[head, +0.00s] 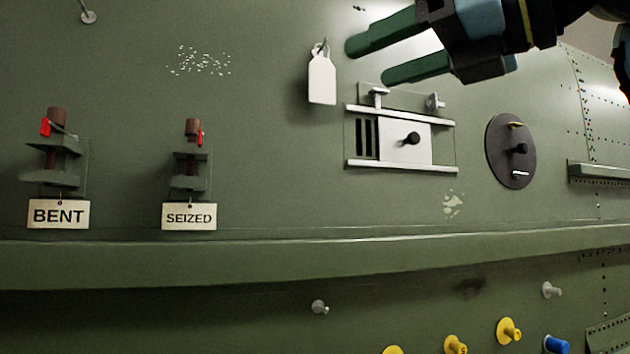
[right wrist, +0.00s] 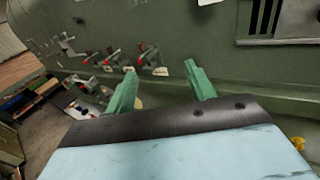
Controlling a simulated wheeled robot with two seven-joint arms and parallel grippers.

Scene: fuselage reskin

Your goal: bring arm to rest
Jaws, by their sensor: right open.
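My right gripper (head: 368,61) comes in from the upper right in the head view. Its two green fingers are apart and nothing shows between them. It is in front of the green panel, above the white sliding plate and to the right of a blank white tag (head: 321,79). In the right wrist view the gripper (right wrist: 162,84) shows the same two green fingers spread, with the panel beyond them. My left gripper is in neither view.
The green fuselage wall (head: 260,150) fills the head view, with a ledge (head: 300,260) across it. A sliding plate (head: 405,140), a round dark cover (head: 511,151), a "BENT" sign (head: 58,215) and a "SEIZED" sign (head: 189,216) are on it. Yellow and blue knobs (head: 509,330) stick out below.

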